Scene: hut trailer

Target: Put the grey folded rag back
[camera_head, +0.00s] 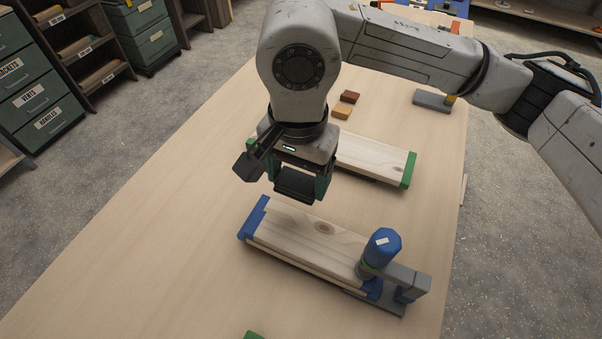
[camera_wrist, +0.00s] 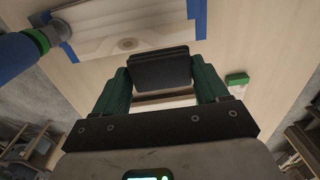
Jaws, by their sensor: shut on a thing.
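My gripper (camera_head: 296,178) hangs over the middle of the long table. Its green fingers are shut on a dark grey, flat, layered piece, which looks like the grey folded rag (camera_head: 297,187). In the wrist view the rag (camera_wrist: 160,68) sits between the two fingertips, its broad face towards the camera. It is held above the tabletop, behind the blue-ended wooden board (camera_head: 315,237) in the head view. The spot beneath the gripper is partly hidden by the hand.
A blue bottle-like cylinder (camera_head: 380,250) stands upright at the board's right end, by a grey clamp (camera_head: 408,276). A green-ended board (camera_head: 375,158) lies behind my gripper. Small brown blocks (camera_head: 343,111) and a grey tool (camera_head: 432,101) lie farther back. The table's left side (camera_head: 150,220) is clear.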

